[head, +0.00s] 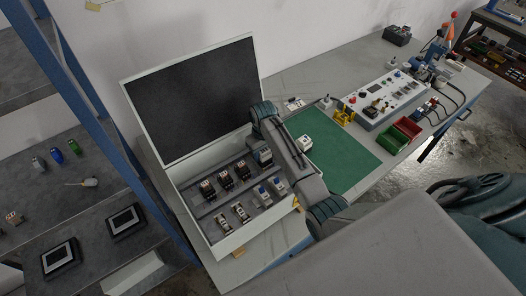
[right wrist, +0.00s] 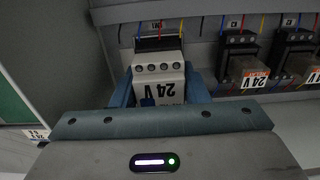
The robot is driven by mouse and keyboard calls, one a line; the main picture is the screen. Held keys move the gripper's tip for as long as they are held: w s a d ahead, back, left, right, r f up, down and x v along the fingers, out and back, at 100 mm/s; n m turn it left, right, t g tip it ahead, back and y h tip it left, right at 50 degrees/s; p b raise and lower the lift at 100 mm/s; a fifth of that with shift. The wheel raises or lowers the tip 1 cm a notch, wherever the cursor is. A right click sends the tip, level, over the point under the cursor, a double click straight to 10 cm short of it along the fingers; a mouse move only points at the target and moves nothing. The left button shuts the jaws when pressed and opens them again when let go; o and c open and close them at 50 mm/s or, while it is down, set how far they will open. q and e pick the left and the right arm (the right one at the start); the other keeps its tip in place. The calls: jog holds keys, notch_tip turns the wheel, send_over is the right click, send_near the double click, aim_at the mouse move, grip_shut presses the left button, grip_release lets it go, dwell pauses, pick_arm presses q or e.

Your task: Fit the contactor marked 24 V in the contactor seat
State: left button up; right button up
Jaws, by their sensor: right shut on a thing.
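The contactor marked 24 V (right wrist: 160,70) is a white block with a row of round terminals on its face; its label reads upside down in the right wrist view. My right gripper (right wrist: 158,95) is shut on it, with one blue finger on each side. The contactor seat (right wrist: 158,44) is a black base marked KM1 with coloured wires, right behind the contactor. I cannot tell whether the contactor is fully in it. In the head view my right gripper (head: 262,155) is inside the open cabinet (head: 217,251), partly hidden by my arm. My left gripper is not in view.
Black relay sockets with relays (right wrist: 250,70) stand to the right of the seat. More modules (head: 240,211) fill the cabinet's lower row. The dark-faced lid (head: 190,97) stands up behind.

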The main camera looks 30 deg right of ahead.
jog(key=shift+f, duration=0.65)
jog(key=o, duration=1.2)
notch_tip(320, 180, up, 10)
jog(key=b, duration=0.3)
jog(key=shift+r, duration=0.4)
